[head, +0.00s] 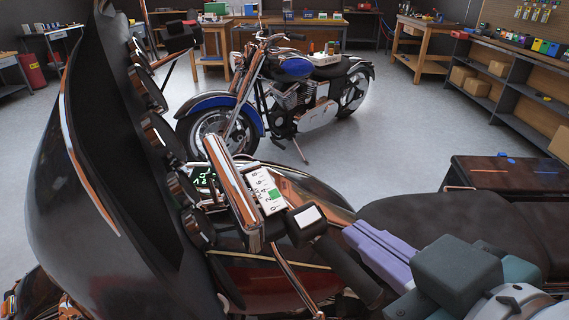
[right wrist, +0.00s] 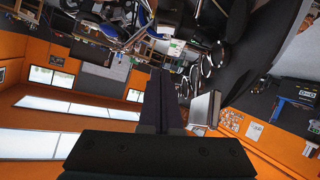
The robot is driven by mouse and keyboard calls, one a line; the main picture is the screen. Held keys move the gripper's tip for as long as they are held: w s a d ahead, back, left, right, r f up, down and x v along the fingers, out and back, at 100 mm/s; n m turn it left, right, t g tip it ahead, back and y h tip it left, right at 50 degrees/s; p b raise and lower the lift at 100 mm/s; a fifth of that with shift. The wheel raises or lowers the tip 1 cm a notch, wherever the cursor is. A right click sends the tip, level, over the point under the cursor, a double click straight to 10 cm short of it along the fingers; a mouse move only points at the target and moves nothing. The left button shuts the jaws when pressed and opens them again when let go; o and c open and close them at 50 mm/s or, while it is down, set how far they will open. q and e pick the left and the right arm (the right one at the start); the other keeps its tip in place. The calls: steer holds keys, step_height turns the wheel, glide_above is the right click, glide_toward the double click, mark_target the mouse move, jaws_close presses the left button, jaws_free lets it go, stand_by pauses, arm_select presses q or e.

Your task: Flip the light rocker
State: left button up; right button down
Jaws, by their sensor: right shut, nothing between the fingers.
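A white rocker (head: 307,215) sits on the black switch housing (head: 304,228) at the inner end of the near motorcycle's handlebar grip (head: 345,265), in the head view. I take it for the light rocker; whether it is flipped cannot be told. My right gripper (head: 352,232) has pale purple fingers shut together with nothing between them. In the head view its tips appear just right of the rocker, apart from it, over or beside the grip. The same fingers show dark in the right wrist view (right wrist: 159,78), where I cannot make out the rocker. My left gripper is not in view.
The large dark fairing (head: 85,180) fills the left. A blue motorcycle (head: 290,90) stands behind on open grey floor. Shelves (head: 510,85) line the right.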

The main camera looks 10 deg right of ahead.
glide_toward(311, 209)
steer(key=w+a+r, duration=0.1)
steer(key=w, duration=0.2)
steer(key=w+f+b, duration=0.1)
steer(key=w+f, duration=0.1)
steer(key=shift+d+f, duration=0.1)
steer(key=shift+f, duration=0.2)
steer(key=shift+w+d+f, duration=0.1)
steer(key=shift+w+f, duration=0.05)
steer(key=shift+f, duration=0.2)
